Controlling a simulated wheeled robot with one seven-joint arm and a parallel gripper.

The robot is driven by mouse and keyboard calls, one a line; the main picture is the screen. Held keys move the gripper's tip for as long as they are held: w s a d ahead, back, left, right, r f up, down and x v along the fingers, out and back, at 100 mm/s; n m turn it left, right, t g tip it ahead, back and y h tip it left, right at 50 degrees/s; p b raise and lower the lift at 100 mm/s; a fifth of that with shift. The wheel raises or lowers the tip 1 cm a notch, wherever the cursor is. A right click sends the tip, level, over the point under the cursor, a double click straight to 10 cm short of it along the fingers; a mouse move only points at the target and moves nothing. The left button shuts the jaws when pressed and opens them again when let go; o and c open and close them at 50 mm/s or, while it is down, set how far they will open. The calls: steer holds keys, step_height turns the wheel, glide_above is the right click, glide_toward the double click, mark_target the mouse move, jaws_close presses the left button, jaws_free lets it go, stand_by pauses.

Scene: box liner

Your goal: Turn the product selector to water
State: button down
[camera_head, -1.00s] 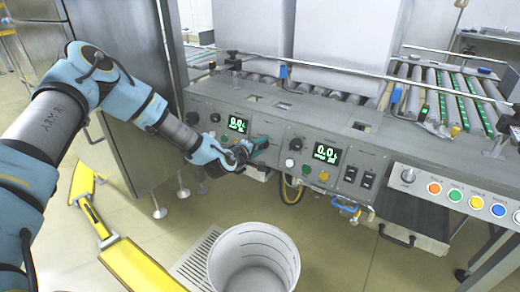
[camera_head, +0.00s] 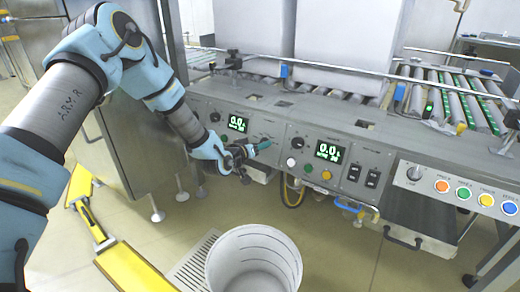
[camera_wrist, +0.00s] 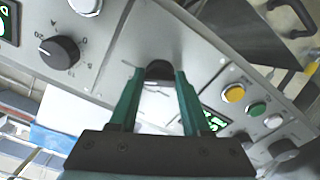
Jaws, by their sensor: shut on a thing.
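My gripper (camera_head: 262,146) is at the front control panel, just right of the left green display (camera_head: 238,123). In the wrist view, its two green fingers (camera_wrist: 158,85) close on a small black knob (camera_wrist: 158,69) on the grey panel. The knob's pointer and any lettering around it are hidden or too small to read, so its setting and whether it is the product selector cannot be told. In the head view the fingers and wrist cover this knob. Another black knob (camera_wrist: 60,52), with marks around it, sits apart to the left in the wrist view.
Yellow, green and white buttons (camera_wrist: 234,93) lie close to the right of the fingers in the wrist view. A second display (camera_head: 329,152) and black switches (camera_head: 372,179) are further right. A white bin (camera_head: 253,262) stands on the floor below.

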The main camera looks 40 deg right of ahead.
steer(key=shift+f+m, duration=0.1)
steer(key=shift+m, duration=0.8)
steer(key=shift+b, duration=0.3)
steer(key=shift+c, duration=1.8)
jaws_free()
steer(key=v, duration=1.1)
steer(key=shift+p, duration=0.35)
steer(key=shift+w, duration=0.15)
